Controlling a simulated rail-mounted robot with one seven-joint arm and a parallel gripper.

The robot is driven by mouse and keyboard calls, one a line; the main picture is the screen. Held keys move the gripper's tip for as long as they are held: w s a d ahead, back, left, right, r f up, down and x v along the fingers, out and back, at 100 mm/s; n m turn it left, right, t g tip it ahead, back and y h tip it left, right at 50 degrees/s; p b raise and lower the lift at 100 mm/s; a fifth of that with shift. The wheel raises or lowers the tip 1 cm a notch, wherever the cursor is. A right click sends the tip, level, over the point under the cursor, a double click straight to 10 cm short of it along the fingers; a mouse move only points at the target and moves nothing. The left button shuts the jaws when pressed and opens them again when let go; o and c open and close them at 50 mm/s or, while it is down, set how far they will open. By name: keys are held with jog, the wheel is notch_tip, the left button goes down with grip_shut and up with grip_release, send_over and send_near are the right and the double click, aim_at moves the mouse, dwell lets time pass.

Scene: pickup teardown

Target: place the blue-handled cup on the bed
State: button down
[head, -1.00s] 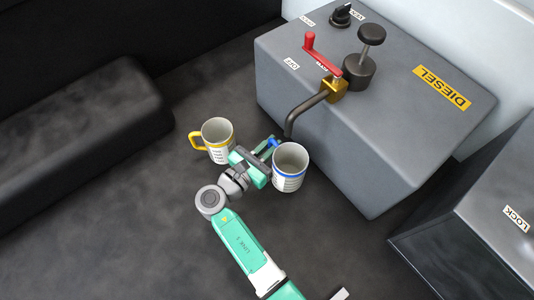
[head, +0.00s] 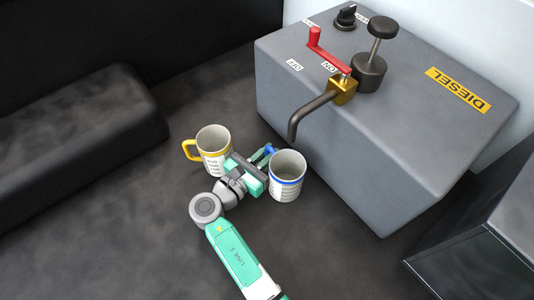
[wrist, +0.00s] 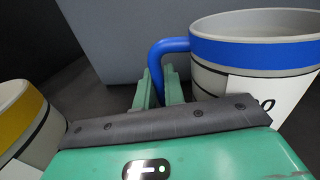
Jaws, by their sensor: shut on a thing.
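The blue-handled cup (head: 287,178) is a white mug with a blue band and a white label, upright with its open mouth up. My gripper (head: 267,154) is shut on its blue handle, on the cup's left side. In the wrist view, the handle (wrist: 160,62) sits between the two green fingers (wrist: 158,92), and the cup (wrist: 252,55) fills the right. The bed (head: 130,245) is the dark, mottled floor beneath. Whether the cup touches it cannot be told.
A yellow-handled cup (head: 213,147) stands just left of my gripper. A grey diesel tank (head: 345,135) with a red lever (head: 328,55) and a dark spout (head: 305,112) is at right. A dark box (head: 480,262) is lower right. A dark raised block (head: 80,130) is at left. Bare floor lies left of my arm.

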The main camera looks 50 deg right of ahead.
jog(key=c, duration=1.5)
grip_release()
jog(key=shift+r, duration=0.1)
jog(key=a+p, duration=0.2)
jog(key=a, duration=1)
jog(key=shift+w+p, duration=0.15)
jog(key=shift+p, duration=0.15)
